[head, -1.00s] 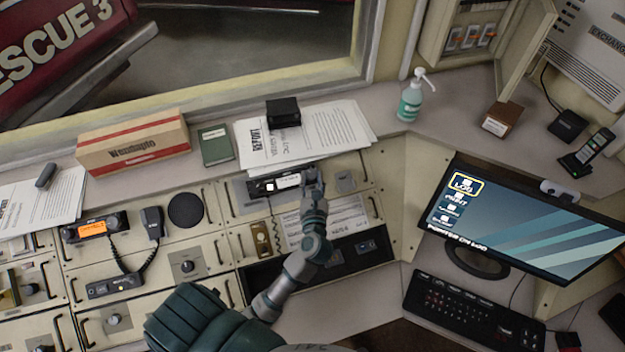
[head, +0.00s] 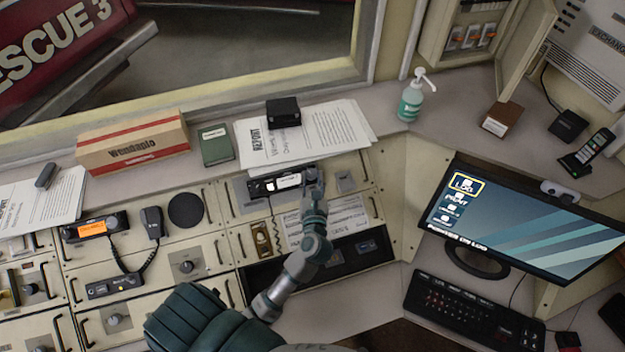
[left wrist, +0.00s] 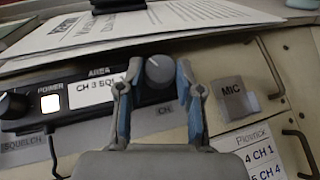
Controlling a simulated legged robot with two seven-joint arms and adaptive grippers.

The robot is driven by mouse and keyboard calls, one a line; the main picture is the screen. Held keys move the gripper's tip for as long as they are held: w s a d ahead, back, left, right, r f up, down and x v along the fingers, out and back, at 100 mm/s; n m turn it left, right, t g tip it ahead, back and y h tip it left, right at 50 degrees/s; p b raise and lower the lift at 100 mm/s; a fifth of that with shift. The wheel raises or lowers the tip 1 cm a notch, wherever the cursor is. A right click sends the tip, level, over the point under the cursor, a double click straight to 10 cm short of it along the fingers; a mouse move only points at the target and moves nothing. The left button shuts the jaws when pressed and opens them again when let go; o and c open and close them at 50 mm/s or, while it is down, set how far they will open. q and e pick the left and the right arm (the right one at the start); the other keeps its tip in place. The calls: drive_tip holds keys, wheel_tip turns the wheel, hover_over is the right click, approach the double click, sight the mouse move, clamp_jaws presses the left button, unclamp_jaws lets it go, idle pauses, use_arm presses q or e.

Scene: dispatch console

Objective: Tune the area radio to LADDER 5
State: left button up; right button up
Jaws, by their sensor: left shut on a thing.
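The area radio (head: 268,186) is a black unit set in the cream console. In the left wrist view its white display (left wrist: 92,94) reads "CH 3 SQL", with the rest cut off by my finger. A lit square power button (left wrist: 51,103) sits left of it. The grey channel knob (left wrist: 160,70) has a white pointer line and a "CH" label below. My left gripper (left wrist: 156,80) is shut on this knob, one finger on each side. In the head view my left gripper (head: 314,182) covers the radio's right end. My right gripper is out of view.
A printed card (left wrist: 262,158) partly shows "4 CH 1" and "5 CH 4". A MIC plate (left wrist: 234,98) is right of my gripper. Papers (head: 340,128) and a black box (head: 283,112) lie behind the radio. Another radio (head: 95,228) with an orange display stands left.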

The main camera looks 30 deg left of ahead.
use_arm(q)
drive_tip(key=shift+f, duration=0.3)
drive_tip(key=o, duration=1)
drive_tip(key=shift+c, duration=0.2)
drive_tip(key=shift+o, duration=1)
drive_tip(key=shift+w, duration=0.1)
drive_tip(key=shift+r, duration=0.1)
drive_tip(key=v, duration=1.2)
